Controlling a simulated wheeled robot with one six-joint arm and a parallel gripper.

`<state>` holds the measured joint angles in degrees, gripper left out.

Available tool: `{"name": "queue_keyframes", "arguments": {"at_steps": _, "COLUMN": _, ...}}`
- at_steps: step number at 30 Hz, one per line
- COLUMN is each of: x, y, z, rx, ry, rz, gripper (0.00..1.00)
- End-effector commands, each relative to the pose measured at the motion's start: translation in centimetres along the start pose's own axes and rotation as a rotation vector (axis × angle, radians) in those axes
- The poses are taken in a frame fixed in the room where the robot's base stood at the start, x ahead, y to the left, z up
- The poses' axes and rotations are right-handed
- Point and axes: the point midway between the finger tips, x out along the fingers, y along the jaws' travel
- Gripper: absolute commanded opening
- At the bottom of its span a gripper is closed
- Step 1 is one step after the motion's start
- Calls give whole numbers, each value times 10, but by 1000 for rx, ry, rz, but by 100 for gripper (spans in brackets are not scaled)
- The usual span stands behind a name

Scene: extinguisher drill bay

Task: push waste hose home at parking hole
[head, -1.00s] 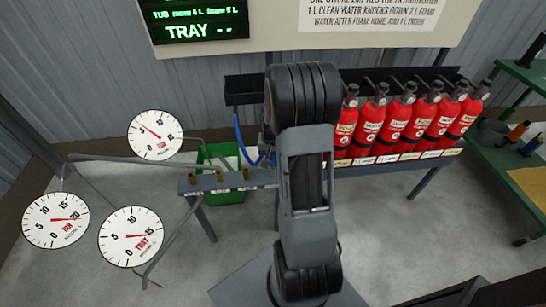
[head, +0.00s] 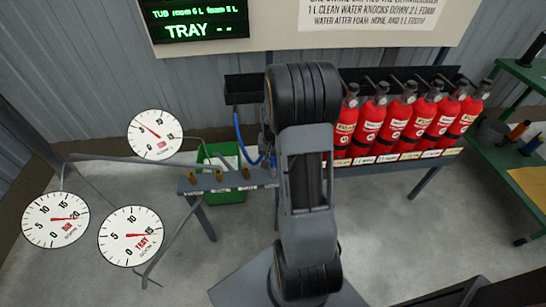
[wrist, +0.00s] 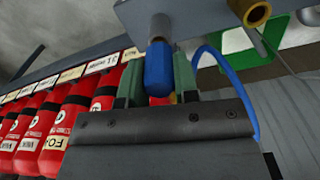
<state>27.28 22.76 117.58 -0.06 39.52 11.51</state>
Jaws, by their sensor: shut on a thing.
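The waste hose is blue; in the head view (head: 239,138) it hangs in a loop down to the left of my arm. In the wrist view its thick blue end (wrist: 158,68) stands between the two grey-green fingers of my gripper (wrist: 157,80), which are shut on it. A grey tip (wrist: 160,27) points from the hose end to the grey rail plate (wrist: 200,14) and overlaps it in the picture. I cannot see the parking hole or tell how deep the tip sits. In the head view my arm hides most of my gripper.
Brass fittings (head: 219,174) stand on the rail (head: 235,184) left of my arm; one is close by in the wrist view (wrist: 250,11). A green bin (head: 226,195) is beneath. Several red extinguishers (head: 400,125) stand right. Dial gauges (head: 131,236) are at left.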

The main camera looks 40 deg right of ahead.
Motion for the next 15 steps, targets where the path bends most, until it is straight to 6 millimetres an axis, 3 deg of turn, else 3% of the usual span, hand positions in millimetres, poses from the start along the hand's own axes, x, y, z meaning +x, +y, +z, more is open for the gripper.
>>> {"name": "queue_keyframes", "arguments": {"at_steps": 15, "x": 10, "y": 0, "z": 0, "rx": 0, "ry": 0, "rz": 0, "gripper": 0}}
